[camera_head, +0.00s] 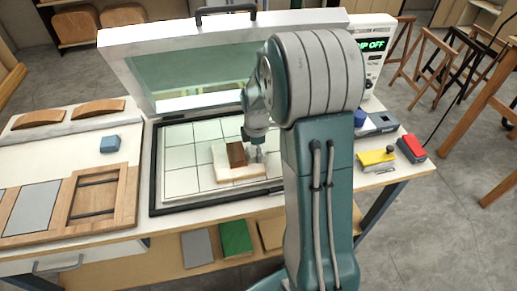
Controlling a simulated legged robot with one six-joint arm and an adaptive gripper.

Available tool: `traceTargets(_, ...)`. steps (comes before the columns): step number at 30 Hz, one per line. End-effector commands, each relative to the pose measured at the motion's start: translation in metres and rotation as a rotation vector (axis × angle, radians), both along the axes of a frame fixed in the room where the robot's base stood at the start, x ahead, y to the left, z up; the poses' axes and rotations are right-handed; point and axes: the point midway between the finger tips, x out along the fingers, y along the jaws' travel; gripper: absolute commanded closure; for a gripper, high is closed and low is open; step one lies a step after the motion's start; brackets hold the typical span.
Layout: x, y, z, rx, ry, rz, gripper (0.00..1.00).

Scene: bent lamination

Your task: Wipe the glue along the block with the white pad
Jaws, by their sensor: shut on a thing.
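The pale wooden block (222,168) lies on the white gridded bed of the open press. A dark brown patch (236,154) covers part of its top; I cannot tell whether this is the glue or a separate piece. My gripper (257,156) points down at the block's right part, just right of the brown patch. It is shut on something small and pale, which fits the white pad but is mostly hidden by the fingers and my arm. I cannot tell whether the pad touches the block.
The press lid (115,55) stands raised behind the bed. A blue block (110,144), curved wooden pieces (100,109) and a wooden frame (103,198) lie at left. A yellow box (374,159) and a red box (411,148) sit at right. My arm hides the bed's right side.

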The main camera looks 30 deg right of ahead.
Motion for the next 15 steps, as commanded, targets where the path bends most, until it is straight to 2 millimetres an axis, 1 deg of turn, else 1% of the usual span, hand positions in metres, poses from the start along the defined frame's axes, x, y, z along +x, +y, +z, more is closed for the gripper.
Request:
traceTargets(3,0.012,-0.006,-0.001,0.002,0.001,-0.002,0.60)
traceTargets(11,0.036,-0.008,0.000,-0.003,0.002,-0.001,0.60)
traceTargets(12,0.036,-0.007,0.000,-0.004,0.002,0.000,0.60)
traceTargets(15,0.024,-0.004,0.001,-0.004,0.002,0.000,0.60)
